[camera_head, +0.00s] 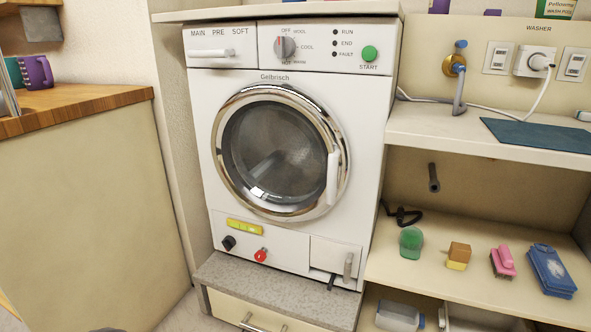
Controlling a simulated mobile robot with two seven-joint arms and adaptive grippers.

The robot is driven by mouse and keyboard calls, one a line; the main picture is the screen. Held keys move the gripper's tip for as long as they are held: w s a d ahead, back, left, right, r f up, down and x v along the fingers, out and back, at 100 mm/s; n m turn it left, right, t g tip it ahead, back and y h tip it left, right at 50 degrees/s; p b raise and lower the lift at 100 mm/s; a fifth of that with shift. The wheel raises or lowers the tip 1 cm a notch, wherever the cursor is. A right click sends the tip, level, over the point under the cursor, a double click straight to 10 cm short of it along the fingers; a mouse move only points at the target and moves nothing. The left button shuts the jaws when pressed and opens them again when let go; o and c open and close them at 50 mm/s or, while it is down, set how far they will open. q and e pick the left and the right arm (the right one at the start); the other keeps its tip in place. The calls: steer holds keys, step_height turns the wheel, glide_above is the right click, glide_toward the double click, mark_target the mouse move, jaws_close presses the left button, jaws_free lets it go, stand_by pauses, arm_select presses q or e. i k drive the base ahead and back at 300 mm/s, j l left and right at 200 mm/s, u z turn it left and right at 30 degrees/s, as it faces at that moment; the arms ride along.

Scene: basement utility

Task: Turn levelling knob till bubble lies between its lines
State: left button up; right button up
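A yellow-green level vial (244,227) sits low on the white washing machine's front (208,140), left of centre. It is too small here to tell where its bubble lies against its lines. Below its left end is a black knob (229,243), and to the right of that is a red knob (261,255). I cannot tell for sure which of these is the levelling knob. Neither of my grippers shows in this view, and nothing touches either knob.
The machine stands on a grey plinth (290,296) with a drawer. Its round door (280,150) is shut. A wood-topped counter (85,108) stands left.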

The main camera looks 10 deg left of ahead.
mark_target(228, 243)
steer(key=i+j+z, duration=0.2)
steer(key=i, duration=0.3)
steer(key=i+j+z, duration=0.15)
steer(key=i+j, duration=0.3)
